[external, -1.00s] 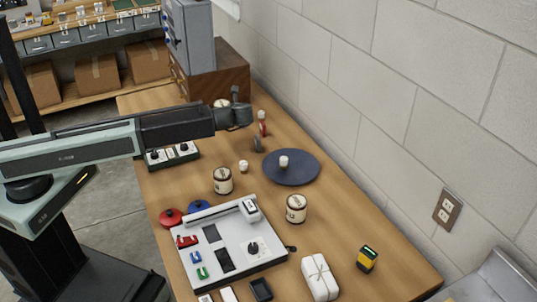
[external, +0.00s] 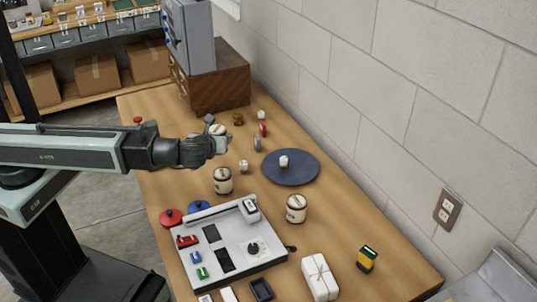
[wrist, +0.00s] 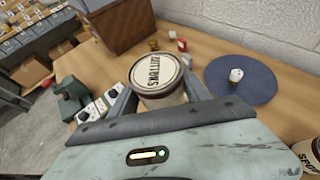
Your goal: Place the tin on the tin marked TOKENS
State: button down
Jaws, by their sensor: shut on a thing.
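My gripper (wrist: 154,98) is shut on a cream tin (wrist: 156,74) with a dark rim, its lettered lid facing up; the lettering is upside down and looks like BUTTONS. In the external view the held tin (external: 218,130) shows partly behind my gripper (external: 212,145), over the far left part of the table. Two similar tins stand upright on the table: one left of centre (external: 223,182) and one right of it (external: 296,209). Their labels are too small to read there. At the wrist view's lower right edge, a tin (wrist: 306,158) is cut off, its lettering starting SPO. I cannot tell which is marked TOKENS.
A grey panel (external: 235,262) with switches fills the near left. A white tied parcel (external: 320,277) lies near right. A wooden cabinet (external: 220,90) stands at the far end.

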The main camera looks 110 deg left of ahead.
aim_at(222, 173)
jog(key=shift+w+d+r, duration=0.25)
jog(key=shift+w+d, duration=0.6)
jog(key=shift+d, duration=0.2)
notch_tip(222, 173, down, 8)
jog(key=b, duration=0.8)
jog(key=shift+f, duration=0.25)
jog(key=shift+r, duration=0.25)
jog(key=shift+f, duration=0.25)
jog(key=c, duration=0.5)
grip_release()
jog(key=shift+r, duration=0.1)
jog(key=shift+r, duration=0.1)
